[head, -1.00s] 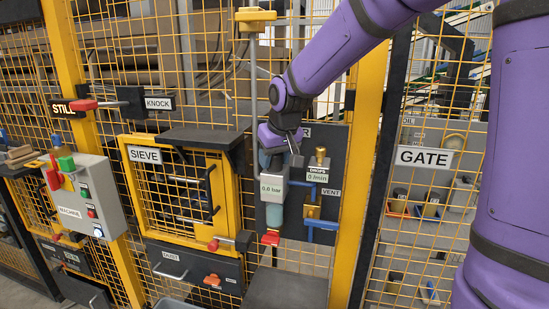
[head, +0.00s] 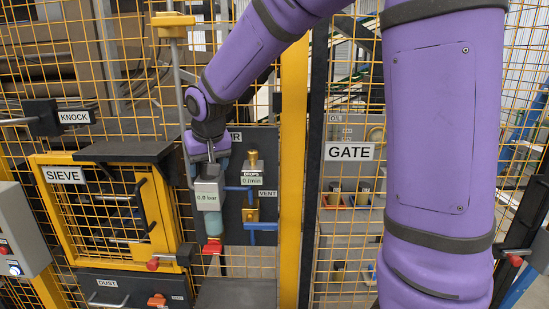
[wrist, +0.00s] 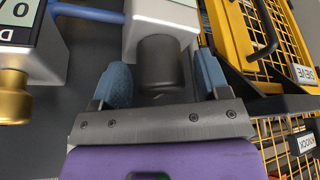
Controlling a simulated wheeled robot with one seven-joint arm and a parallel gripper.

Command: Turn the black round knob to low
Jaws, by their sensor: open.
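The black round knob (wrist: 160,62) sits on the light grey regulator box (wrist: 158,18), seen close in the wrist view. My gripper (wrist: 162,78) is open, with one blue fingertip on each side of the knob. The left finger is very close to the knob; whether it touches is unclear. A thin gap shows at the right finger. In the head view my gripper (head: 207,152) is just above the regulator box (head: 208,190), whose display appears to read 0.8 bar. No low mark is legible.
Right of the regulator are a brass knob (head: 252,158) above the DROPS display (head: 252,179) and a brass VENT valve (head: 250,215). A red handle (head: 212,246) is below. The yellow SIEVE door (head: 100,205) with its dark top ledge (head: 125,151) stands left.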

